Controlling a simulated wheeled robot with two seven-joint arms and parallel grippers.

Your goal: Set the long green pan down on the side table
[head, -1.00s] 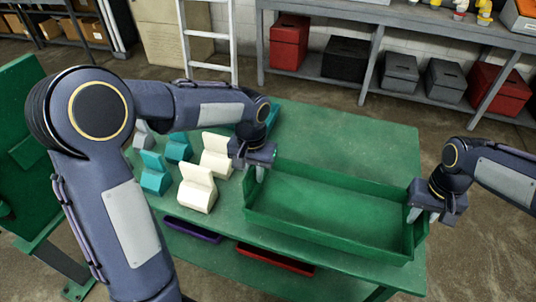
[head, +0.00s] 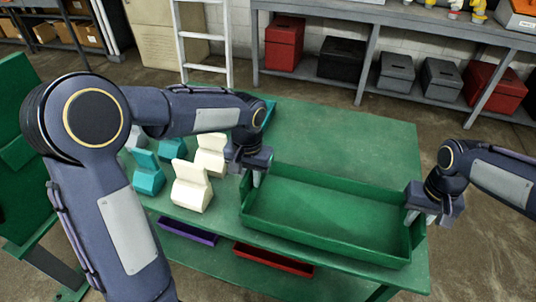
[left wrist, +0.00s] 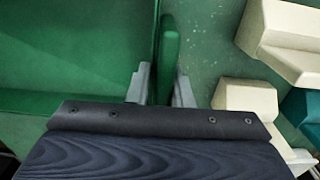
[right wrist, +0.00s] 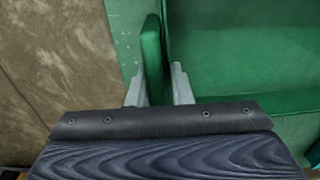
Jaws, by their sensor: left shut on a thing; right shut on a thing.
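The long green pan (head: 325,212) is a shallow open tray, empty, at the near side of the green table (head: 350,130). It looks level; whether its bottom touches the tabletop I cannot tell. My left gripper (head: 257,178) is shut on the pan's left end wall, which also shows between its fingers in the left wrist view (left wrist: 162,78). My right gripper (head: 411,216) is shut on the right end wall, seen likewise in the right wrist view (right wrist: 155,76). The fingertips are partly hidden by the wall.
Cream blocks (head: 191,188) and teal blocks (head: 148,174) stand on the table left of the pan, close to my left gripper. Purple (head: 187,232) and red (head: 273,259) trays lie on the lower shelf. The tabletop behind the pan is clear.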

